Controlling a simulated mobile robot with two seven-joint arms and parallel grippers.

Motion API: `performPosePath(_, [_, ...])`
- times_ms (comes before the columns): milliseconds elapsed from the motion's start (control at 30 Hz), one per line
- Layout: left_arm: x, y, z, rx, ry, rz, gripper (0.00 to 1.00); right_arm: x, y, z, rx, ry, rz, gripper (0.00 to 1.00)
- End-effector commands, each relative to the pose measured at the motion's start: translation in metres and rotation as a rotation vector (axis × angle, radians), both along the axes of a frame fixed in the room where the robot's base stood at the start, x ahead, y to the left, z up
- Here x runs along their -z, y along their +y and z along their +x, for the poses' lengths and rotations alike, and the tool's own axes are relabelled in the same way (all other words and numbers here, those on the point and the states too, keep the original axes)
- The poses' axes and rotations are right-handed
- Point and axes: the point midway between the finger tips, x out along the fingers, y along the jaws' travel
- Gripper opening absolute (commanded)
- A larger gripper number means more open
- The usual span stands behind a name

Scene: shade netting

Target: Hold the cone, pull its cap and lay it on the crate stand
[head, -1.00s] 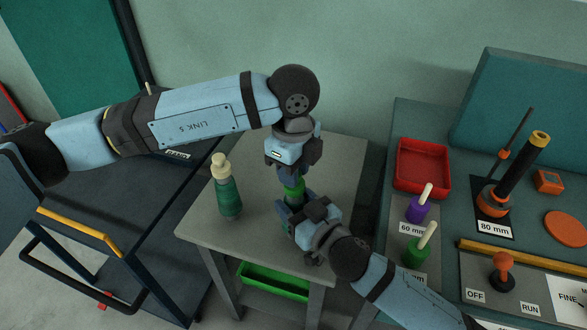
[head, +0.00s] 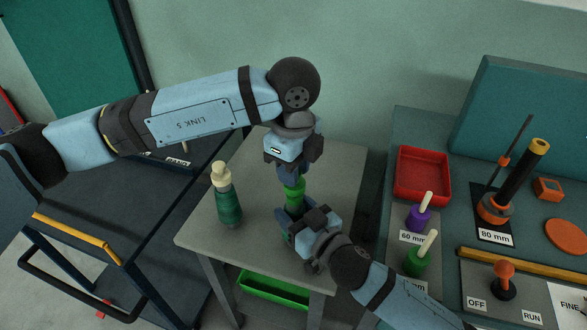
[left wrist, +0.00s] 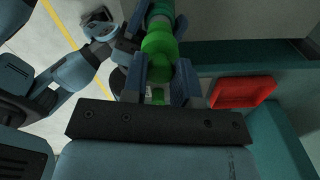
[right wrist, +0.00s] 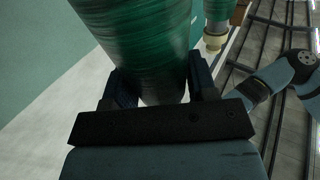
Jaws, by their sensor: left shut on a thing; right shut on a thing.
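The cone is wound in dark green thread and fills the right wrist view (right wrist: 150,45); in the head view my right gripper mostly hides it. My right gripper (head: 290,218) is shut on its body above the stand. The bright green cap (head: 294,192) is above the right gripper and in line with the cone. My left gripper (head: 291,176) is shut on the cap from above. The cap shows between its fingers in the left wrist view (left wrist: 160,45). I cannot tell whether cap and cone still touch. The grey-topped stand (head: 260,165) has a green crate (head: 272,287) below.
A second green cone (head: 228,205) with a cream top stands upright at the stand's left. A bench on the right holds a red tray (head: 423,174), a purple-based peg (head: 418,217), a green-based peg (head: 418,258) and a black post (head: 517,180). A dark cart is at left.

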Motion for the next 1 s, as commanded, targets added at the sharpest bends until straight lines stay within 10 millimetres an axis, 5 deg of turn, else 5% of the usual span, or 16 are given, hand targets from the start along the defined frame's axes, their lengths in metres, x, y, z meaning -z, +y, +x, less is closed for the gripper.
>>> performPosePath(267, [-0.033, 0.000, 0.000, 0.000, -0.002, -0.001, 0.00, 0.000, 0.000, 0.000, 0.000, 0.000, 0.000, 0.10])
performPosePath(500, [-0.036, 0.000, 0.000, 0.000, 0.000, 0.000, 0.00, 0.000, 0.000, 0.000, 0.000, 0.000, 0.000, 0.10])
performPosePath(533, [-0.036, 0.000, 0.000, 0.000, 0.000, 0.000, 0.00, 0.000, 0.000, 0.000, 0.000, 0.000, 0.000, 0.59])
performPosePath(633, [-0.035, 0.000, 0.000, 0.000, 0.000, 0.000, 0.00, 0.000, 0.000, 0.000, 0.000, 0.000, 0.000, 0.82])
performPosePath(1000, [-0.036, 0.000, 0.000, 0.000, 0.000, 0.000, 0.00, 0.000, -0.003, -0.005, 0.000, 0.001, 0.000, 0.82])
